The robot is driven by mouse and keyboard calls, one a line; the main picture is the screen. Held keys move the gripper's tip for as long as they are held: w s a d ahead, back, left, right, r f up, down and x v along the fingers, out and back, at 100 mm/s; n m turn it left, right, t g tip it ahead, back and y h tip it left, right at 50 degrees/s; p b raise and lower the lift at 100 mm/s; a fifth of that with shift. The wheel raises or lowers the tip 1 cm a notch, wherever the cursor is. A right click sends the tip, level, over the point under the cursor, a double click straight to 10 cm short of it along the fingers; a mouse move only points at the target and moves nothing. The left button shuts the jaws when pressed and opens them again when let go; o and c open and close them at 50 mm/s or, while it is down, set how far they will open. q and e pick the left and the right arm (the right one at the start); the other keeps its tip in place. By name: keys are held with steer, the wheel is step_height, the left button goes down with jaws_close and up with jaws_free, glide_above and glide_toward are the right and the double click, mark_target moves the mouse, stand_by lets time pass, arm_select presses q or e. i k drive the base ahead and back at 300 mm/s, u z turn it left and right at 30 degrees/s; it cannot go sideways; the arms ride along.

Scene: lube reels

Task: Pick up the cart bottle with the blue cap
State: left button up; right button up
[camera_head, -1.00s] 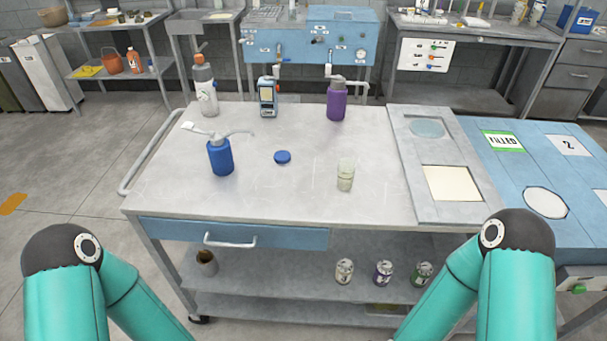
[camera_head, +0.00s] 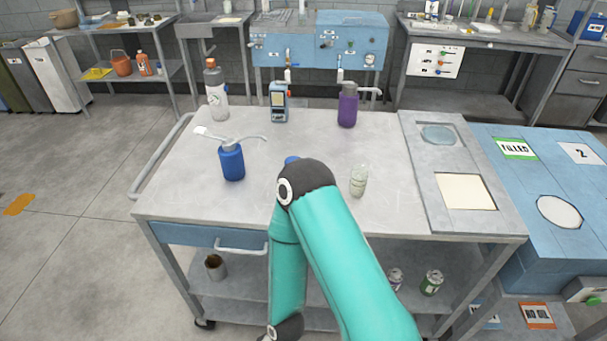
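On the grey cart top (camera_head: 300,205), a blue bottle (camera_head: 231,164) with a grey pump top stands upright at left. A small blue cap (camera_head: 291,160) lies near the middle, mostly hidden behind my arm. A clear bottle with an orange-red cap (camera_head: 216,95) stands at the back left, and a purple bottle with a grey cap (camera_head: 347,107) at the back right. I see no bottle with a blue cap on it. One teal arm of mine, apparently the right, rises in front of the cart and folds down. Neither gripper shows.
A grey panel (camera_head: 420,170) covers the cart's right side. Cans, including a green one (camera_head: 431,283), stand on the lower shelf.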

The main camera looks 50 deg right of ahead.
mark_target(358, 182)
steer(key=z, duration=0.45)
steer(key=i, duration=0.15)
steer(key=u, duration=1.7)
steer(key=k, duration=0.5)
steer(key=z, duration=0.55)
steer(key=k, duration=1.55)
steer(key=z, duration=0.8)
steer(key=i, duration=1)
steer(key=u, duration=0.05)
